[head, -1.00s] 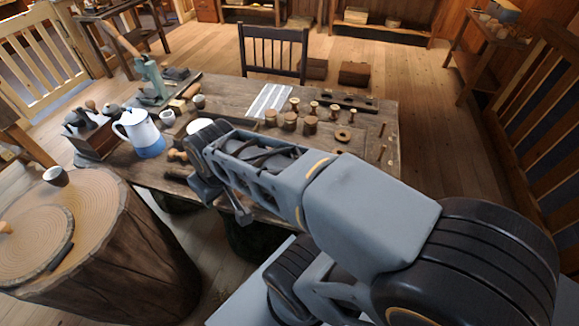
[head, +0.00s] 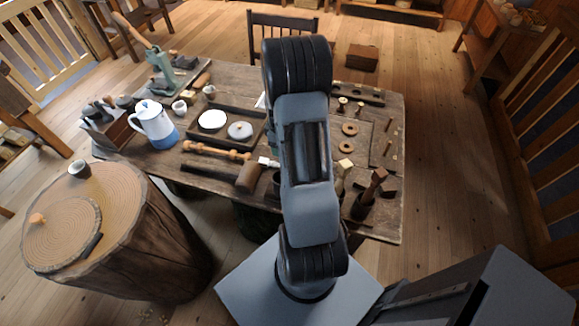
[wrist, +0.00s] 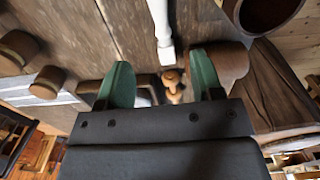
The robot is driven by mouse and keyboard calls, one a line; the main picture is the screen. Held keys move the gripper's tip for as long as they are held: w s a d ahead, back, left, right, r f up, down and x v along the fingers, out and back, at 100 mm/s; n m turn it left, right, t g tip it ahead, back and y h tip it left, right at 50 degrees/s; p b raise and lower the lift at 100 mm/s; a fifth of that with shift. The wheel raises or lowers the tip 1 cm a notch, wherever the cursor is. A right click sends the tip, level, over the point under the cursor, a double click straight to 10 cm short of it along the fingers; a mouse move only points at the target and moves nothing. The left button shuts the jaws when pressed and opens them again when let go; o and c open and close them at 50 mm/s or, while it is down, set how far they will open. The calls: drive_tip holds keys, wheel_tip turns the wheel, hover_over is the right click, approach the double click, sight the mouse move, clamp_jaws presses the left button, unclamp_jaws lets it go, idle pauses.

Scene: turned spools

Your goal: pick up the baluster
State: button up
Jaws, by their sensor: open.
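A brown turned wooden piece (head: 215,150), which looks like the baluster, lies near the front edge of the table. A white turned piece (head: 268,162) lies in line with it at its right end; I cannot tell whether they touch. In the wrist view the white piece (wrist: 161,22) comes down from the top, and the brown piece (wrist: 172,84) shows between the fingers, farther off. My gripper (wrist: 163,66) is open and empty, with green fingers, above the table. In the head view my arm hides it and part of the white piece.
A wooden mallet (head: 248,178) lies close in front of the brown piece. Behind it stands a dark tray (head: 228,145) with two round white items.

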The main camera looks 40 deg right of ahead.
drive_tip(key=shift+a+f+p, duration=0.1)
drive_tip(key=shift+f+p, duration=0.95)
drive_tip(key=shift+f, duration=4.95)
drive_tip(key=c, duration=1)
